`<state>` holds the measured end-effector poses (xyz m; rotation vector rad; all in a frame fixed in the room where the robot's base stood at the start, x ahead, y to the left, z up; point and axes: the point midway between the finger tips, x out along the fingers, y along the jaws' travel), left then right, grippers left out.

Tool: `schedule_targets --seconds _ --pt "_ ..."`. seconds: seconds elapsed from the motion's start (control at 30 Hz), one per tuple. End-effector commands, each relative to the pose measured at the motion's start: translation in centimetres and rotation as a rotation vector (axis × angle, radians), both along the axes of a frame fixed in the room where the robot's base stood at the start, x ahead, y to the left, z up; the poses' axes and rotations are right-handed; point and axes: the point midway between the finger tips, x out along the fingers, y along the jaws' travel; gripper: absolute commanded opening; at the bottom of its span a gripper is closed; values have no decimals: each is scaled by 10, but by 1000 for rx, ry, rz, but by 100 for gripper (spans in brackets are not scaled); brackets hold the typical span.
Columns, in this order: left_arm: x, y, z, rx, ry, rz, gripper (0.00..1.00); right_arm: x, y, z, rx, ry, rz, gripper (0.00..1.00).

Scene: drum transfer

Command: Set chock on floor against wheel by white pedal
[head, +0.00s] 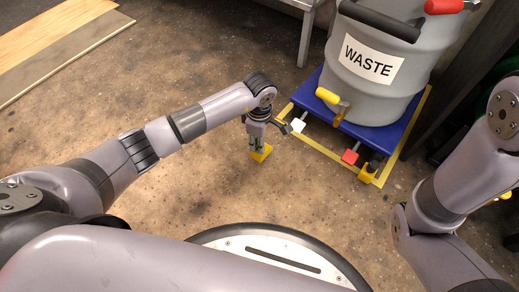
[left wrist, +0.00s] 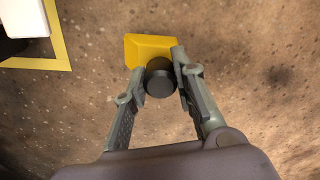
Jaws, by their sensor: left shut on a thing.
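A yellow chock (head: 262,154) with a dark round knob (left wrist: 160,78) is in my left gripper (head: 256,147). In the left wrist view the fingers (left wrist: 163,72) are closed on the knob, with the yellow body (left wrist: 145,47) beyond them. The chock is low over the floor or on it; I cannot tell which. It is left of the white pedal (head: 298,126) and apart from it. The white pedal also shows in the left wrist view (left wrist: 26,17). The wheel by it is not clearly visible. My right gripper is out of view.
A blue dolly (head: 345,124) carries a grey drum (head: 375,75) marked WASTE, inside a yellow floor outline (head: 405,140). A red pedal (head: 350,157) and another yellow chock (head: 368,172) are at its near right corner. The floor (head: 190,195) left of it is clear.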

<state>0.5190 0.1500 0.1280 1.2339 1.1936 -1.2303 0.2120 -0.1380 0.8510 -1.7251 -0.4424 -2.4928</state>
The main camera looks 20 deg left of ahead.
Motion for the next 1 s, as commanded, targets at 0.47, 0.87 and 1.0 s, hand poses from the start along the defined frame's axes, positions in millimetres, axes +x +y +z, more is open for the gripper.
schedule_targets --seconds 0.47,0.87,1.0 --pt "0 -1 -35 -1 0 -1 0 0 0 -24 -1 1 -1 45" --pt "0 0 -38 -1 1 0 41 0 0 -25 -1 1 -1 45" --pt "0 0 -38 -1 1 0 45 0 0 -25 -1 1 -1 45"
